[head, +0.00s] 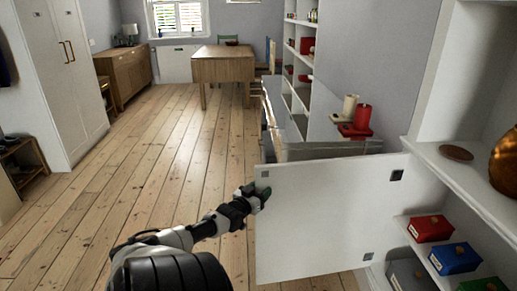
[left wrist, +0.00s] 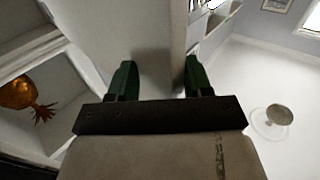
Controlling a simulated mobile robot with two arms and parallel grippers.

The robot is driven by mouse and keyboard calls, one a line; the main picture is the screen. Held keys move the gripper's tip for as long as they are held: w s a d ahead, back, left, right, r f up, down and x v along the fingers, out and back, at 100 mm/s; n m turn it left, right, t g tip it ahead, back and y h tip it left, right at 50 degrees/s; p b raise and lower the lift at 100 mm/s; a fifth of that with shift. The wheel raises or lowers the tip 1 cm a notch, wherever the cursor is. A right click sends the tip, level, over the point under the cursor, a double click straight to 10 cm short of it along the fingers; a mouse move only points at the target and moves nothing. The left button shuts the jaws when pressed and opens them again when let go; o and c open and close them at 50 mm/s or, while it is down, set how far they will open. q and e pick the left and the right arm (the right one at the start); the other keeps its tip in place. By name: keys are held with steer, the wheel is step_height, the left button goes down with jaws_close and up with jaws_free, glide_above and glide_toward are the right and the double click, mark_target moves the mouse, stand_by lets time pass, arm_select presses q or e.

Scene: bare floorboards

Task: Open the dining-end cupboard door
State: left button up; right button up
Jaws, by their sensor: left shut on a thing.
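The white cupboard door (head: 325,222) stands swung out from the white cupboard (head: 450,150) at the right of the head view. Dark hinge plates show along its right side, next to the cupboard. The cupboard's inside is exposed. My left gripper (head: 262,192) is shut on the door's free edge near its upper left corner. In the left wrist view the green fingertips of the gripper (left wrist: 160,82) sit on either side of the white door (left wrist: 152,42). My right gripper is in neither view.
Red (head: 430,228) and blue (head: 455,258) boxes sit on the cupboard's lower shelf. A brown disc (head: 456,152) lies on the shelf above. A tall white wardrobe (head: 60,80) stands at left, a wooden table (head: 224,68) at the back. The floorboards left of the door are clear.

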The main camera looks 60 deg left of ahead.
arm_select(q)
steer(key=shift+d, duration=0.15)
steer(key=shift+s+d+f, duration=0.1)
steer(key=shift+s, duration=0.05)
steer(key=p+v, duration=0.2)
steer(key=v, duration=0.3)
steer(key=shift+s, duration=0.25)
steer(key=v, duration=0.4)
steer(key=shift+s+d+p, duration=0.2)
steer(key=shift+s+p, duration=0.15)
steer(key=shift+s, duration=0.05)
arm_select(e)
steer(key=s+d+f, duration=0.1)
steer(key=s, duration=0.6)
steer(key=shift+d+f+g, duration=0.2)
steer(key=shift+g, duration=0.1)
